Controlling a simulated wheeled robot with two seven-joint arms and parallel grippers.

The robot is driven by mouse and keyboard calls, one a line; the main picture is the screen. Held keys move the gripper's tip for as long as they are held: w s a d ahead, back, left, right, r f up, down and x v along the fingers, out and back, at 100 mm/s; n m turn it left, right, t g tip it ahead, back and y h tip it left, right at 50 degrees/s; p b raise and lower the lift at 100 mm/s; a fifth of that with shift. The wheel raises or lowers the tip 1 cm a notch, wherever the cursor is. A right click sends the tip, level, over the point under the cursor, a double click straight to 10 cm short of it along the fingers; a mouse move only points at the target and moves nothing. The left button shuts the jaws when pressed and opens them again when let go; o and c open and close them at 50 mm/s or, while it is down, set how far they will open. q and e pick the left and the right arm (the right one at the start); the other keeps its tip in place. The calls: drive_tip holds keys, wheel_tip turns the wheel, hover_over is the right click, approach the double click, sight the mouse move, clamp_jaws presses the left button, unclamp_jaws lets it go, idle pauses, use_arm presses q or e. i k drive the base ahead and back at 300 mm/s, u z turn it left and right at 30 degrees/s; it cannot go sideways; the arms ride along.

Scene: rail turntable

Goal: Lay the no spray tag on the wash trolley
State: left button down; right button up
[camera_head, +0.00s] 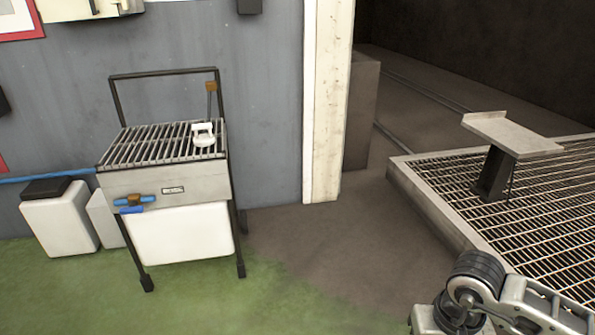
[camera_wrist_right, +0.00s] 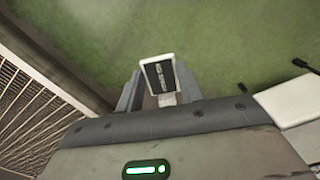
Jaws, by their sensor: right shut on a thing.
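The no spray tag (camera_wrist_right: 159,74) shows in the right wrist view as a small dark plate with a pale border and small light lettering too blurred to read. My right gripper (camera_wrist_right: 160,92) is shut on it, with a grey finger on each side, above green floor. The wash trolley (camera_head: 150,182) stands against the grey wall at the left of the head view. It has a slatted top, a dark rear handle frame and a white tank below. My right arm enters the head view at the lower right, but its gripper and the tag are outside that view. My left gripper is not in view.
A white fitting (camera_head: 203,133) sits on the right part of the trolley's slats. White containers (camera_head: 60,218) stand left of the trolley. A raised grating (camera_head: 445,205) with a metal stand (camera_head: 510,135) is at the right. Green floor in front of the trolley is clear.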

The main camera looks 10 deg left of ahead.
sight(155, 148)
drive_tip(key=i, duration=2.6)
drive_tip(key=u, duration=2.95)
drive_tip(key=i, duration=1)
drive_tip(key=z, duration=0.05)
